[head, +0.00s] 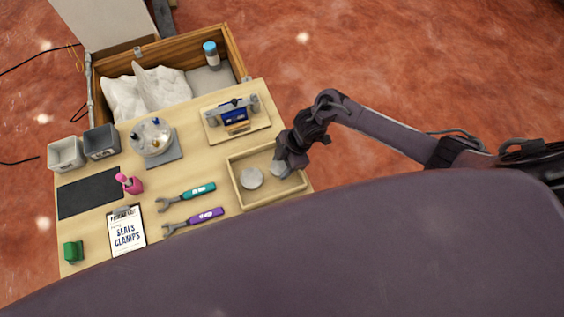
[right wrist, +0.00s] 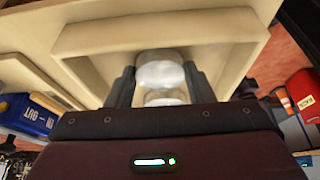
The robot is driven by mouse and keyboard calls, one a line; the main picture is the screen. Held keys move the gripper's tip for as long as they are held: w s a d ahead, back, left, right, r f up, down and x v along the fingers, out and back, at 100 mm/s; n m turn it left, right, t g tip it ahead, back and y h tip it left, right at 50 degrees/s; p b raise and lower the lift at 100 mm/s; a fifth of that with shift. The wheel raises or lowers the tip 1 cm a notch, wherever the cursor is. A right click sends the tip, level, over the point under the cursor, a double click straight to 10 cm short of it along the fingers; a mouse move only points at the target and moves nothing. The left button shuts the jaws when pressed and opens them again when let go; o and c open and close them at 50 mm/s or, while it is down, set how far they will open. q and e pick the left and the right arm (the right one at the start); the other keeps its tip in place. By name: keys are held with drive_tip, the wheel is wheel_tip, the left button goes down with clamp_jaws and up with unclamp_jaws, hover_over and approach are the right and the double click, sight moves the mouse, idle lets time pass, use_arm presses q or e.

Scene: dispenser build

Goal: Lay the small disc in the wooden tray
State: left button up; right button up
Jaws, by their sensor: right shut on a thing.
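The wooden tray (head: 236,188) is a shallow, light box at the right end of the table. A pale grey disc (head: 251,178) lies on its floor, left of my right gripper. My right gripper (head: 279,166) reaches down into the right part of the tray and is shut on the small disc (head: 276,168), which its fingers partly hide. In the right wrist view, a pale round piece (right wrist: 160,72) sits between the fingertips, with the tray around it. Whether the held disc touches the tray floor is unclear. My left gripper is out of view.
A blue device on a wooden board (head: 259,127) stands behind the tray. Two wrenches, teal (head: 199,190) and purple (head: 206,216), lie to its left. A clipboard (head: 127,232), pink bottle (head: 131,184) and two bins (head: 101,142) are farther left. An open wooden chest (head: 233,52) stands behind.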

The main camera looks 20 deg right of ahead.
drive_tip(key=o, duration=1.2)
drive_tip(key=shift+f, duration=0.1)
drive_tip(key=shift+o, duration=0.2)
drive_tip(key=shift+r, duration=0.25)
drive_tip(key=shift+d+r, duration=0.2)
drive_tip(key=shift+r, duration=0.1)
drive_tip(key=v, duration=1.1)
